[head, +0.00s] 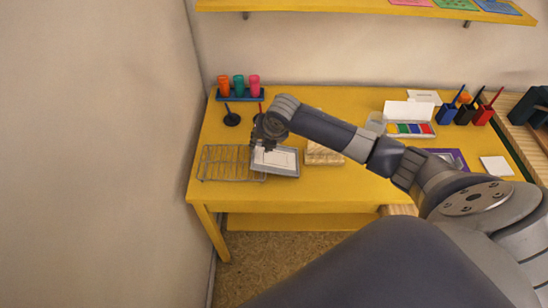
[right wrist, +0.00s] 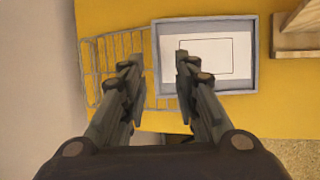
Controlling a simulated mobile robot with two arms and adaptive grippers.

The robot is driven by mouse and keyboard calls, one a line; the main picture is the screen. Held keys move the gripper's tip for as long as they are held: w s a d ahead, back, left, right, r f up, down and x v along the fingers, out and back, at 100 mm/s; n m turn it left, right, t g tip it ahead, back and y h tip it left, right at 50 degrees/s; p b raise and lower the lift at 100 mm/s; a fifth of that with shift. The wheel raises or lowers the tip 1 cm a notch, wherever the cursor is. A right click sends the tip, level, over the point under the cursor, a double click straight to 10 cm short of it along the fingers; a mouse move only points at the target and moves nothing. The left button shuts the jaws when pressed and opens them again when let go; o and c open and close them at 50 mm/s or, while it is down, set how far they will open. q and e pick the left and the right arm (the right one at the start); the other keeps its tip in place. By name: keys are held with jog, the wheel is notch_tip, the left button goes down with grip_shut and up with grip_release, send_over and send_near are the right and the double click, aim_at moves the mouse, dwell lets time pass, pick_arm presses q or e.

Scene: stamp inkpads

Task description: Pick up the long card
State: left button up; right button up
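A long white card (right wrist: 210,58) with a thin dark rectangle printed on it lies in a shallow grey tray (right wrist: 253,60). In the head view the card (head: 276,159) and tray (head: 285,174) are at the table's front left, and my arm partly covers the tray's back. My right gripper (right wrist: 154,60) is open and empty, above the tray's left edge and the card's left end. In the head view my right gripper (head: 264,140) is seen small over the tray. My left gripper is in neither view.
A wire rack (head: 222,164) is left of the tray, overlapping its edge in the picture. A wooden block (head: 323,155) is right of it. Colored bottles (head: 239,86), a stamp pad box (head: 408,127) and a white square card (head: 497,166) stand or lie farther off on the yellow table.

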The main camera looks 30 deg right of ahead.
aim_at(257, 156)
jog(key=shift+w+a+p+x, duration=0.15)
jog(key=shift+p+x, duration=0.2)
jog(key=shift+x, duration=0.75)
jog(key=shift+w+a+p+x, duration=0.15)
jog(key=shift+p+x, duration=0.15)
jog(key=shift+x, duration=0.8)
jog(key=shift+w+f, duration=0.1)
jog(key=shift+f, duration=0.15)
grip_shut()
